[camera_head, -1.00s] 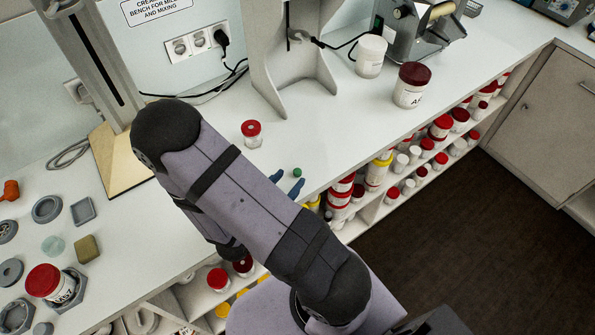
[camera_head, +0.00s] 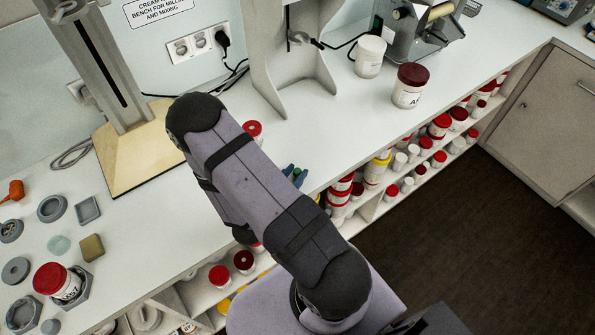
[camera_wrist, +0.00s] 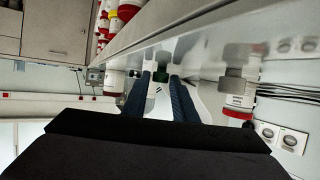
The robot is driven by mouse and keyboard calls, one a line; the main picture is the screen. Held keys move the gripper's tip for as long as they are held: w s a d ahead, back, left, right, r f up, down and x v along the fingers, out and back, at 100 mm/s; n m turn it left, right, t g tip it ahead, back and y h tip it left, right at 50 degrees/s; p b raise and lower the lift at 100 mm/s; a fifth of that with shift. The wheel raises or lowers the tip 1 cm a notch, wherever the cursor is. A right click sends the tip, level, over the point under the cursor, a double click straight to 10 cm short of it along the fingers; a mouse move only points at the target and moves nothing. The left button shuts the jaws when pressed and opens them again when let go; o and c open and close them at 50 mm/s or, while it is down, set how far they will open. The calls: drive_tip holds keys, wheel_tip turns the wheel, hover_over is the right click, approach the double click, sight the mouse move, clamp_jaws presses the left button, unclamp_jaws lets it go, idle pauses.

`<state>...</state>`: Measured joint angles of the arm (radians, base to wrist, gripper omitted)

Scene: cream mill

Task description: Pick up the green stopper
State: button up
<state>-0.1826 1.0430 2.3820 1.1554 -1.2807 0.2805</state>
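The fingers stand apart; I see no clear contact with the stopper. My arm hides part of the gripper in the head view.
A red-lidded jar (camera_head: 252,130) stands behind my arm, partly hidden. A larger jar (camera_head: 411,86) and a white tub (camera_head: 370,56) stand further right. A grey stand (camera_head: 290,65) is behind. Shelves of jars (camera_head: 415,160) lie under the bench edge.

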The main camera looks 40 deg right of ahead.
clamp_jaws()
drive_tip(key=shift+r, duration=0.2)
wheel_tip(320, 180, up, 10)
drive_tip(key=shift+f, duration=0.15)
idle(0.6)
